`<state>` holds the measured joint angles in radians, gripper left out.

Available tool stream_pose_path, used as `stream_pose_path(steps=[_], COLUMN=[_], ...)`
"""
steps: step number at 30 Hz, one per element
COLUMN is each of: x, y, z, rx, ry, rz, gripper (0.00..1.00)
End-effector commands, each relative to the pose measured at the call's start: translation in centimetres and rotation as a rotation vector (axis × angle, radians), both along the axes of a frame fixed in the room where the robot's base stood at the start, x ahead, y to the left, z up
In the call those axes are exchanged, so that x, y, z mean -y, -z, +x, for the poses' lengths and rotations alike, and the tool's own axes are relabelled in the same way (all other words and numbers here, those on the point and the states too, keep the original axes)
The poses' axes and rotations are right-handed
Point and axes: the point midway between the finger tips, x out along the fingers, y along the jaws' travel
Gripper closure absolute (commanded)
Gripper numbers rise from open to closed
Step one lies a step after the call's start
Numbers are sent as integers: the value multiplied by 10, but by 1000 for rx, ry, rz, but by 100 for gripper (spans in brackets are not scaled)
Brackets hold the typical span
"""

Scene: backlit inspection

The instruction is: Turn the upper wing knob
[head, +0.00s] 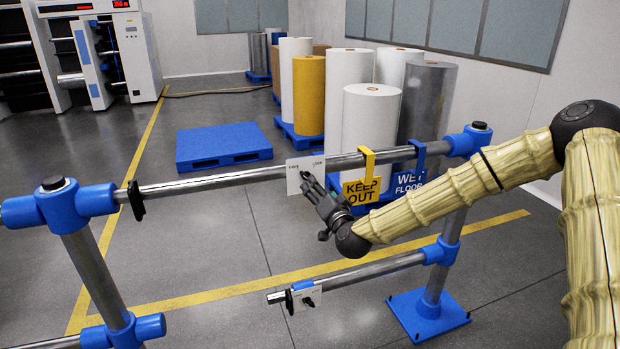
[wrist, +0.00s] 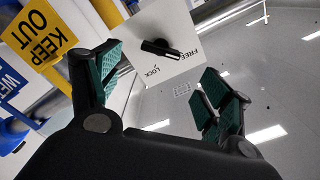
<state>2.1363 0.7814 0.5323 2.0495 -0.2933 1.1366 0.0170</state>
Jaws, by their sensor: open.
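The upper wing knob (head: 306,179) is small and black, on a white plate (head: 293,167) on the upper rail. In the head view my gripper partly covers the area around it. In the wrist view the knob (wrist: 160,47) shows clearly on its plate (wrist: 178,22), which carries the words FREE and LOCK; its wing lies across the picture, one end towards FREE. My gripper (wrist: 163,88) is open and empty, its green-padded fingers spread apart. The knob appears beyond the fingertips and apart from them. A lower black knob (head: 309,302) sits on a plate on the lower rail.
A yellow KEEP OUT sign (head: 361,191) and a blue WET FLOOR sign (head: 409,184) hang on the upper rail (head: 240,175), right of the plate. Blue posts' joints stand at both ends. Large rolls (head: 370,130) and a blue pallet (head: 222,146) lie beyond.

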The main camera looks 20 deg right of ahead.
Motion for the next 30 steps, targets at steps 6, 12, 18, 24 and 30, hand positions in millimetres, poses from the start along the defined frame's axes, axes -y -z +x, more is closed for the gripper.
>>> stream_pose_path(steps=[6,12,18,24,30], x=[-2,-3,-4,-4,-4], y=[-1,-1,0,1,1], z=[36,66,85,90,90], rx=[-2,-2,-1,-3,-2], ry=[-1,-1,-1,-3,-2], rz=[-1,-1,-1,0,0], gripper=[21,21,21,21,21])
